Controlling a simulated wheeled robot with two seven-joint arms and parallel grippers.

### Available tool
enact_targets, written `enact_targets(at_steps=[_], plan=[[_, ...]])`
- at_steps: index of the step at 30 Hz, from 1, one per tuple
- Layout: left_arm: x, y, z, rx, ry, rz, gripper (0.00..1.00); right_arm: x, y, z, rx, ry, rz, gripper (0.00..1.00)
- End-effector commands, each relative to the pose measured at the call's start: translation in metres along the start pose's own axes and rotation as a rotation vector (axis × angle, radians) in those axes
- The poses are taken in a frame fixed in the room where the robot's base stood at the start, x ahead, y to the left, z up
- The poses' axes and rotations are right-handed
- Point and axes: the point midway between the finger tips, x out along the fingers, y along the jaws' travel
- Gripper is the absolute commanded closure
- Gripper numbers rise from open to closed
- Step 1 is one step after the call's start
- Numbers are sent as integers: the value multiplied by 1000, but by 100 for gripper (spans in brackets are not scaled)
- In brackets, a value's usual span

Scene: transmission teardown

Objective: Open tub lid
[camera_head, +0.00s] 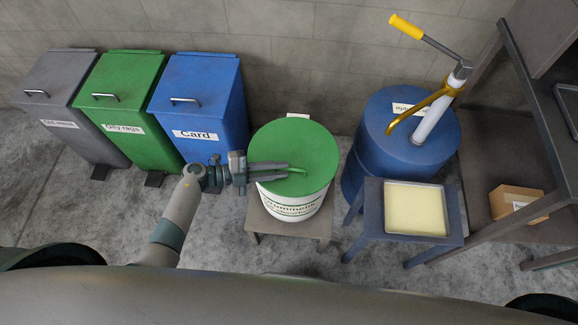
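A white tub (293,206) with a printed label stands on a small low table (318,229). Its round green lid (298,146) sits flat on top and looks closed. A thin green handle (298,171) shows on the lid. My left gripper (285,171) reaches in from the left over the lid, with its fingertips at the near end of this handle. The fingers hide part of the handle, so I cannot tell whether they grip it or only flank it. My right gripper is out of view.
Grey (53,92), green (118,99) and blue (198,98) lidded bins stand at the left. A blue drum (385,157) with a hand pump (433,115) is right of the tub. A tray (415,209) rests on a blue stand. A shelf unit with a cardboard box (513,201) is far right.

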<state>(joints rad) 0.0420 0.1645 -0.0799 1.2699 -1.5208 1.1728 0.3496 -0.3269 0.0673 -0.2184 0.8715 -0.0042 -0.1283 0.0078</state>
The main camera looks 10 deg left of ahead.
Motion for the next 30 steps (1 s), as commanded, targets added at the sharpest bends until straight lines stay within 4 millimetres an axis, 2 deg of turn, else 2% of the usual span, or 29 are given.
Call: enact_targets(at_steps=[3, 7, 20, 22, 23, 30], plan=[[17, -1, 0, -1, 0, -1, 83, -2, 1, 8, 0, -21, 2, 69], [29, -1, 0, 0, -1, -1, 83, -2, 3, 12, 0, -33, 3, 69], [36, 0, 0, 1, -1, 1, 83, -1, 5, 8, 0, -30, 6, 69], [36, 0, 0, 1, -1, 1, 97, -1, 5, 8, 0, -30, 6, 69], [36, 0, 0, 1, -1, 1, 100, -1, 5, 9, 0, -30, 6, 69], [36, 0, 0, 0, -1, 2, 100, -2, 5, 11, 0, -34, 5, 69]])
